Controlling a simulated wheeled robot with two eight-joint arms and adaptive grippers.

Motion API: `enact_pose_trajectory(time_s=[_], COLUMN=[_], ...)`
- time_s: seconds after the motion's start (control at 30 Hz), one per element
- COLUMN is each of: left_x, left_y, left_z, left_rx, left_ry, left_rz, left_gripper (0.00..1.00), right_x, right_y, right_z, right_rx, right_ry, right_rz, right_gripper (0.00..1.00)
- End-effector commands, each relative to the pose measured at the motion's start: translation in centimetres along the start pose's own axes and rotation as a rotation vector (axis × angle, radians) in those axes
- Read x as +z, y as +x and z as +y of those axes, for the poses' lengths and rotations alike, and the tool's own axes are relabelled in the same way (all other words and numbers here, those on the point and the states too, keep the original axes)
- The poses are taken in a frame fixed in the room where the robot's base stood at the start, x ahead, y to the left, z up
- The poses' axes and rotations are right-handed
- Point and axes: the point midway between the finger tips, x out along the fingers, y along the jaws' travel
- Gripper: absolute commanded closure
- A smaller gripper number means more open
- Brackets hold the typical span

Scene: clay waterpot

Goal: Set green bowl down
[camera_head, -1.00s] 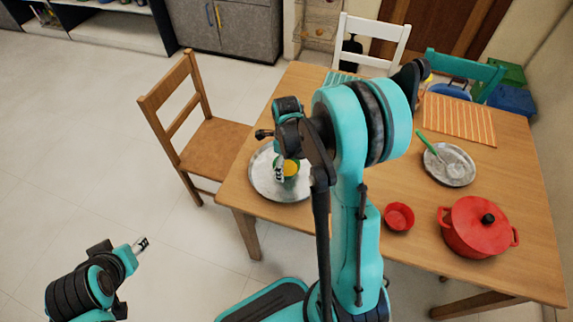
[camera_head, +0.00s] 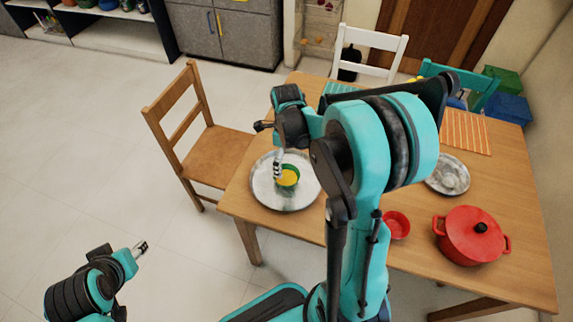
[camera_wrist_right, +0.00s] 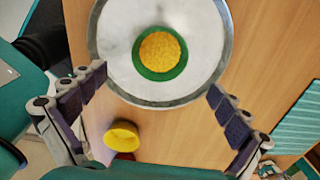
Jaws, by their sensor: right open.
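The green bowl (camera_head: 296,180), with something yellow filling it, sits upright on a round metal plate (camera_head: 265,192) at the table's left end. In the right wrist view the green bowl (camera_wrist_right: 148,73) stands near the middle of the plate (camera_wrist_right: 205,30). My right gripper (camera_head: 278,170) is over the plate beside the bowl in the head view.
A red bowl (camera_head: 397,225), a red lidded pot (camera_head: 472,235) and another metal plate (camera_head: 450,178) stand on the right of the table. A wooden chair (camera_head: 215,155) stands left of the table. My right arm hides the table's middle.

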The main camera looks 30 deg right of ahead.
Motion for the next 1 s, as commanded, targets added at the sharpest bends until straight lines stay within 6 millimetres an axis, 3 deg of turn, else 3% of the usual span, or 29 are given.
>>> enact_pose_trajectory(time_s=[0.1, 0.27, 0.37, 0.47, 0.7, 0.9, 1.0], left_x=[-0.6, -0.8, -0.8, -0.7, -0.7, -0.7, -0.7], left_y=[-0.8, -1.1, -1.1, -1.0, -1.0, -1.0, -1.0], left_z=[0.0, 0.0, 0.0, 0.0, 0.0, 0.0, 0.0], left_rx=[0.000, 0.000, 0.000, 0.000, 0.000, 0.000, 0.000], left_ry=[0.000, 0.000, 0.000, 0.000, 0.000, 0.000, 0.000], left_rz=[0.000, 0.000, 0.000, 0.000, 0.000, 0.000, 0.000], left_gripper=[0.55, 0.55, 0.55, 0.55, 0.55, 0.55, 0.55], right_x=[0.0, 0.0, 0.1, 0.0, -0.7, -1.8, -2.2], right_y=[-2.2, -3.5, -4.6, -6.5, -10.9, -12.1, -12.2], right_z=[0.0, 0.1, 1.0, 2.9, 9.3, 13.7, 15.1], right_rx=[0.000, -0.003, -0.026, -0.084, -0.345, -0.592, -0.684], right_ry=[0.000, -0.016, -0.131, -0.386, -1.285, -1.959, -2.185], right_rz=[0.000, -0.003, -0.019, -0.049, -0.057, 0.071, 0.153], right_gripper=[0.00, 0.00, 0.00, 0.00, 0.00, 0.00, 0.00])
